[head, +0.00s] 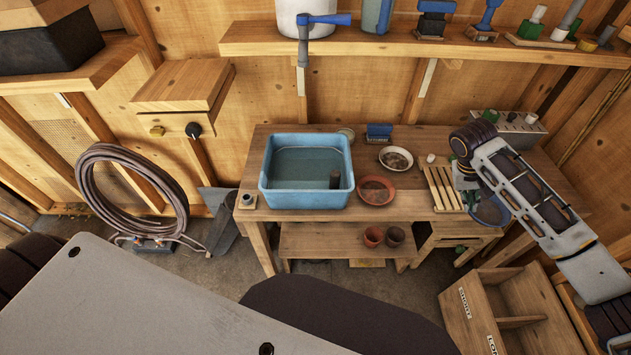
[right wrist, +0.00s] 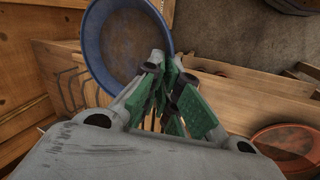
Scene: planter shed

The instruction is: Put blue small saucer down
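The blue small saucer (head: 489,213) shows below my right gripper (head: 466,183), at the right part of the bench, just right of a slatted wooden rack (head: 443,189). In the right wrist view the saucer (right wrist: 128,42) lies beyond the green-padded fingers of the same gripper (right wrist: 163,70). The fingers are close together at its rim and appear shut on it. The saucer's inside looks brown and soiled. Whether it touches the bench or rack is not clear. My left gripper is not in view.
A blue water basin (head: 305,198) fills the bench's left part. A terracotta saucer (head: 376,190) and a pale saucer (head: 395,158) stand between basin and rack. A grey block with holes (head: 519,130) stands at the back right. An open wooden crate (head: 497,306) stands below right.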

